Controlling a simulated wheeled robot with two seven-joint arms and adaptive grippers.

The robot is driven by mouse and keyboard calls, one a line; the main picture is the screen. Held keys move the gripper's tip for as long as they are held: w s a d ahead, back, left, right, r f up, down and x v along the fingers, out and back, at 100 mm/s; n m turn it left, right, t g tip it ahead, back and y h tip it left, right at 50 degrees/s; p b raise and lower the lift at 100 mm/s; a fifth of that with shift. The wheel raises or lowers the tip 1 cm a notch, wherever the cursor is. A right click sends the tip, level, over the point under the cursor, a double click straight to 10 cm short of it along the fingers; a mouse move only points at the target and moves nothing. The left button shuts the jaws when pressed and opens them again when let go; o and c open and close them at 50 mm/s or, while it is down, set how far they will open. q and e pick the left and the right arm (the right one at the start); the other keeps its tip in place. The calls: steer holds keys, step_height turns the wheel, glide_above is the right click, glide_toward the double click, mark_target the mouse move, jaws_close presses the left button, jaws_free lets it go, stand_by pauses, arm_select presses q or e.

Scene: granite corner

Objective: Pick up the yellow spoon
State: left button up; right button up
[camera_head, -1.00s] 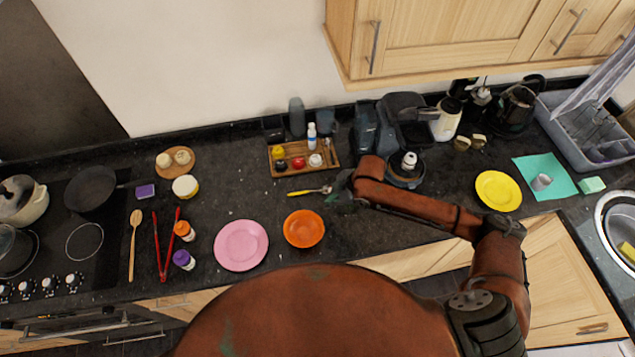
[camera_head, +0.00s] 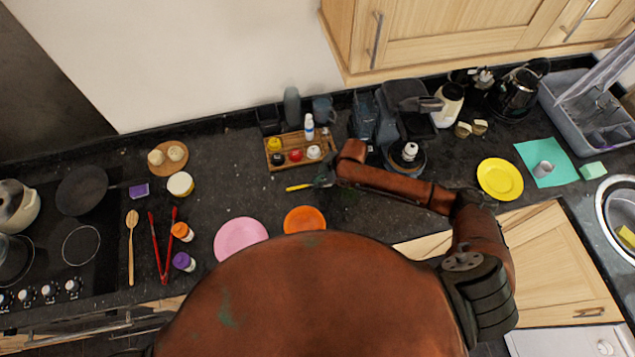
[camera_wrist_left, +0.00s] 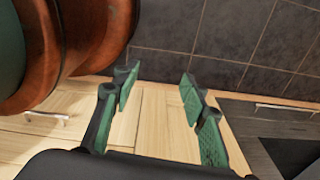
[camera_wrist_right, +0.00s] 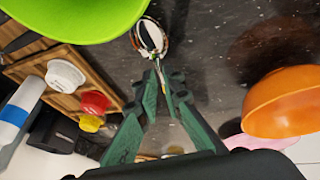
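The yellow spoon (camera_head: 299,187) is at the middle of the counter, in front of the wooden tray. Its yellow handle points left in the head view; the rest is hidden by my right gripper (camera_head: 325,178). In the right wrist view, the spoon's shiny metal bowl (camera_wrist_right: 150,38) shows just beyond the fingertips. There my right gripper (camera_wrist_right: 159,82) has its fingers closed together on the spoon's neck. I cannot tell whether the spoon is off the counter. My left gripper (camera_wrist_left: 158,88) is open and empty, above floor tiles and beside wooden cabinet fronts; it is not in the head view.
A wooden tray (camera_head: 270,163) with small jars stands behind the spoon. An orange bowl (camera_head: 305,218) and a pink plate (camera_head: 240,238) are in front, partly hidden by my body. A lime-green rounded object (camera_wrist_right: 75,15) is close in the right wrist view.

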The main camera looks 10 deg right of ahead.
arm_select(q)
steer(key=shift+w+r, duration=0.15)
steer(key=shift+w, duration=0.6)
